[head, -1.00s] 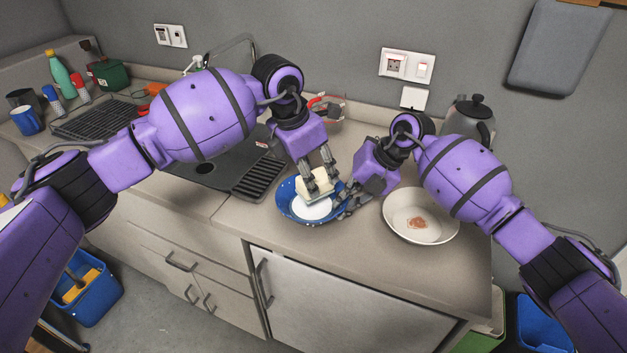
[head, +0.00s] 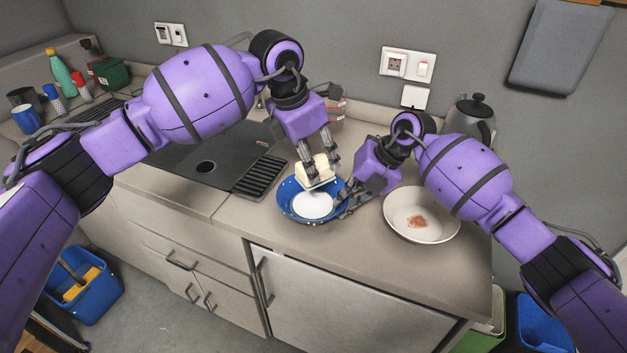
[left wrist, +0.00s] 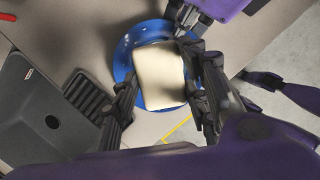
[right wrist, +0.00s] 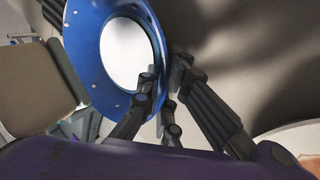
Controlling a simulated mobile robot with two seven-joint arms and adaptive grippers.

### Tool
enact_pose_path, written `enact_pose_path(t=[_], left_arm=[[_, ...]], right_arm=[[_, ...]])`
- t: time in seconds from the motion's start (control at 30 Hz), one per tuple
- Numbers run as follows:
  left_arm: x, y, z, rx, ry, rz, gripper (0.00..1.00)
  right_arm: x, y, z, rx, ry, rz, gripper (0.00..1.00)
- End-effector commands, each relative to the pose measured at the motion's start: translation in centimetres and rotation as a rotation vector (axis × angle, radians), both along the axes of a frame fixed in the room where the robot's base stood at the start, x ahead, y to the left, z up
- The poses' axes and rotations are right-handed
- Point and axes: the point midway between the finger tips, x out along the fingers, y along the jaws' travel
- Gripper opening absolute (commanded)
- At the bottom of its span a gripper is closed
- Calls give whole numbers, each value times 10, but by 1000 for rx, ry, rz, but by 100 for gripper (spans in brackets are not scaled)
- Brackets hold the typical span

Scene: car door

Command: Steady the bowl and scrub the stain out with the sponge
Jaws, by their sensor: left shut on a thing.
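A blue bowl with white specks and a white inner bottom (head: 314,206) stands on the counter; no stain shows on its visible part. My left gripper (head: 318,160) is shut on a cream sponge (head: 314,171), held over the bowl's far side. The sponge (left wrist: 160,75) covers much of the bowl in the left wrist view. My right gripper (head: 349,194) is at the bowl's right rim. In the right wrist view its fingers (right wrist: 165,75) straddle the rim of the bowl (right wrist: 85,50); whether they pinch it is unclear. A white bowl (head: 440,232) with a red-brown stain (head: 417,222) stands to the right.
A dark sink (head: 205,166) with a ribbed drainer (head: 261,176) is left of the blue bowl. A kettle (head: 470,120) stands behind the white bowl. Bottles and cups are at the far left. The counter's front strip is clear.

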Motion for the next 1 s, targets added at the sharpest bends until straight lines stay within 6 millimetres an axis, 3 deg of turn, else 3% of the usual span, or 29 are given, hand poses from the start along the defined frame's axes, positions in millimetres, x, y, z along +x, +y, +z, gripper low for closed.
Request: enact_pose_path(t=[0.03, 0.17, 0.57, 1.0], left_arm=[[0, 0, 0, 0, 0, 0, 17], [0, 0, 0, 0, 0, 0, 17], [0, 0, 0, 0, 0, 0, 17], [0, 0, 0, 0, 0, 0, 17]], right_arm=[[0, 0, 1, 2, -2, 0, 11], [0, 0, 1, 1, -1, 0, 27], [0, -5, 7, -2, -1, -1, 27], [-5, -48, 82, -2, -5, -2, 27]])
